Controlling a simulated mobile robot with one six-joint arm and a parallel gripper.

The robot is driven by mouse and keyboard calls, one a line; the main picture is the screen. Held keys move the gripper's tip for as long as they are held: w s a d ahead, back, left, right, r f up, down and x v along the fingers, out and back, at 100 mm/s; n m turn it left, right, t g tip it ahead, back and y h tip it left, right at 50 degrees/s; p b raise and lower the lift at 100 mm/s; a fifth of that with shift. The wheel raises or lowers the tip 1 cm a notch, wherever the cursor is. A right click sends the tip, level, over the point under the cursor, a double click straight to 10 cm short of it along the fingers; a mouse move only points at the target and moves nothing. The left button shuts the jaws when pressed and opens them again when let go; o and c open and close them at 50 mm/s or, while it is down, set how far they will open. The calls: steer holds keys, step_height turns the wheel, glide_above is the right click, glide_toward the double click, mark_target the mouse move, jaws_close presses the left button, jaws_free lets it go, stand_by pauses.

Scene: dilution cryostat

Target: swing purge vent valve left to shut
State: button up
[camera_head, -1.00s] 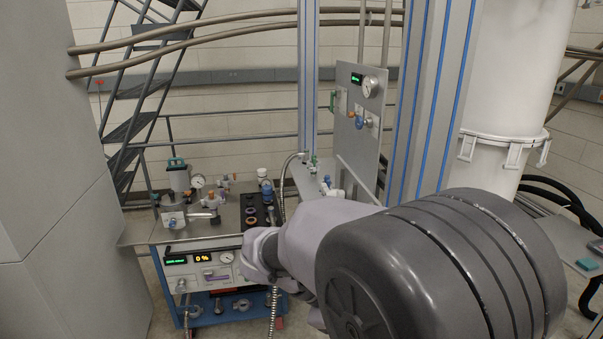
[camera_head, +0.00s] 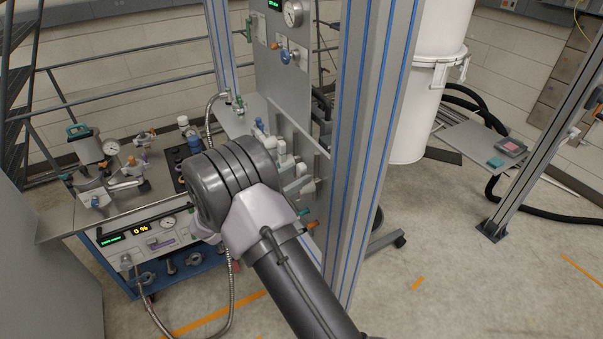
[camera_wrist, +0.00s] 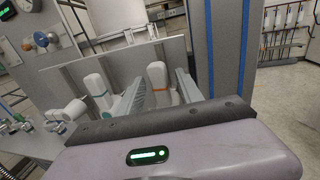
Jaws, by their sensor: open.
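In the wrist view my gripper (camera_wrist: 162,76) is open, with its two grey fingers apart. A white rounded valve handle with an orange band (camera_wrist: 157,76) shows between the fingers, in front of a grey panel (camera_wrist: 75,70). A second white handle with a teal band (camera_wrist: 97,87) stands just left of the left finger. I see no label saying which is the purge vent valve left, and contact with the fingers cannot be told. In the head view my arm hides most of the gripper near the panel foot.
A grey upright post with blue stripes (camera_head: 350,150) stands right of my arm. A gauge panel (camera_head: 283,60) rises behind. A bench with pumps and fittings (camera_head: 60,215) is at left. The floor at right is mostly clear.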

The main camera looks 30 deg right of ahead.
steer(key=shift+x, duration=1.3)
steer(key=shift+c, duration=0.4)
jaws_close()
